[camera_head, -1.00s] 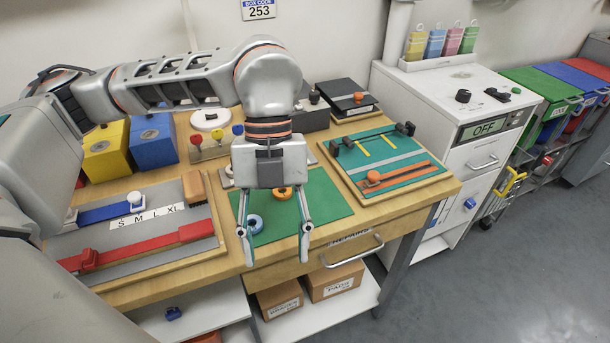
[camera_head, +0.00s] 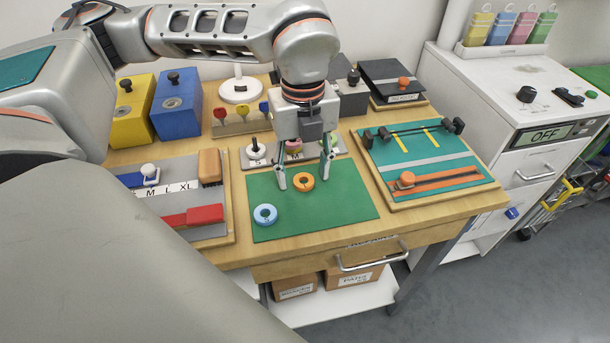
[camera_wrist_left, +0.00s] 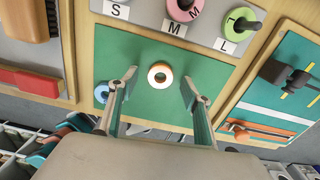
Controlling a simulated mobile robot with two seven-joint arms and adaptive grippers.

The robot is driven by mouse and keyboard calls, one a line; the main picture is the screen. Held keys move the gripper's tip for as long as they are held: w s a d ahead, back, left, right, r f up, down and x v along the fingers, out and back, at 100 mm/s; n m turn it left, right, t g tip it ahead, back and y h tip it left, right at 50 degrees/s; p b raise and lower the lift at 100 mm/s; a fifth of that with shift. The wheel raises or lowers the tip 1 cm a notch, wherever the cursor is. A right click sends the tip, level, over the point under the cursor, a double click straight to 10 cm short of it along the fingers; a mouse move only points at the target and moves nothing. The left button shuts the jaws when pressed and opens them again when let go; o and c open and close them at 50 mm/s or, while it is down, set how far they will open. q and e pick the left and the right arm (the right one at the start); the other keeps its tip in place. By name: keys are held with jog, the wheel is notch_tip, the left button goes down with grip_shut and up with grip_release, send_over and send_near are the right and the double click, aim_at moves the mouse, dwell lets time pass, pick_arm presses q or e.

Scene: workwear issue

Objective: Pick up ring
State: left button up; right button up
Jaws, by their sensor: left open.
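An orange ring (camera_head: 303,181) lies flat on the green mat (camera_head: 345,204). A light blue ring (camera_head: 265,215) lies near the mat's left front corner. My left gripper (camera_head: 304,185) is open and empty, pointing down over the mat, with its fingers appearing on either side of the orange ring. In the left wrist view the orange ring (camera_wrist_left: 160,75) shows between and slightly beyond the fingertips, touching neither; the blue ring (camera_wrist_left: 102,93) is partly behind the left finger. A pink ring (camera_wrist_left: 184,6) and a green ring (camera_wrist_left: 241,20) sit on the peg board. My right gripper is out of view.
The peg board (camera_head: 257,164) stands behind the mat. A grey size board (camera_head: 170,205) with a red bar is left of it, and a teal board (camera_head: 425,158) with an orange strap is right. Yellow (camera_head: 131,112) and blue (camera_head: 177,105) boxes stand at the back left.

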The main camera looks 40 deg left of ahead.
pick_arm(q)
jog(key=shift+f, duration=0.4)
jog(key=shift+c, duration=0.5)
jog(key=c, duration=0.7)
jog(key=shift+r, duration=0.1)
